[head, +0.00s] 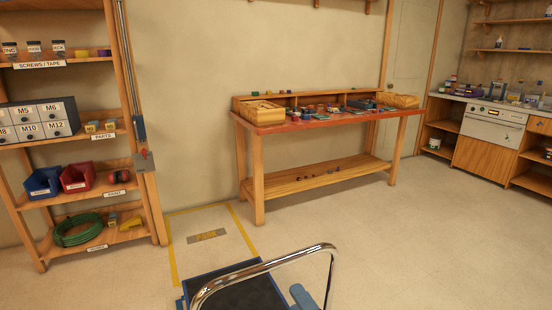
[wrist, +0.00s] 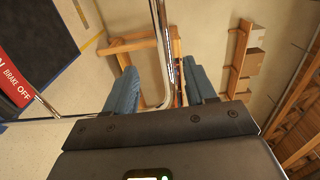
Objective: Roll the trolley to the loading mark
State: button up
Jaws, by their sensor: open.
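The trolley shows in the head view as a chrome push handle (head: 262,260) over a dark deck (head: 245,294) with a blue edge. The loading mark (head: 207,236) is a floor area outlined in yellow tape with a small grey plate, just beyond the trolley's front. The trolley's near part is out of frame. My gripper (wrist: 160,66) is open. In the wrist view the handle's chrome tube (wrist: 160,40) runs between its two blue fingers, with space on both sides. One blue finger shows in the head view (head: 301,296), beside the handle.
A shelf unit (head: 158,205) stands left of the mark. A wooden workbench (head: 259,180) stands to its right, one leg near the tape. The wall is behind it. Open floor (head: 400,250) lies to the right. A red brake label (wrist: 14,85) reads "BRAKE OFF".

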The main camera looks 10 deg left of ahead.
jog(key=s+d+f+n+h, duration=0.2)
jog(key=s+d+f+h, duration=0.1)
jog(key=s+d, duration=0.75)
jog(key=s+d+f+n+h, duration=0.2)
jog(key=s+d+f+h, duration=0.15)
jog(key=s+d, duration=0.7)
jog(key=s+d+r+n+h, duration=0.1)
jog(key=s+r+n, duration=0.2)
jog(key=s+r, duration=0.4)
jog(key=s+d+r+n+h, duration=0.1)
jog(key=s+r+n, duration=0.3)
jog(key=s, duration=1.1)
notch_tip(320, 180, up, 3)
jog(key=shift+h, duration=0.75)
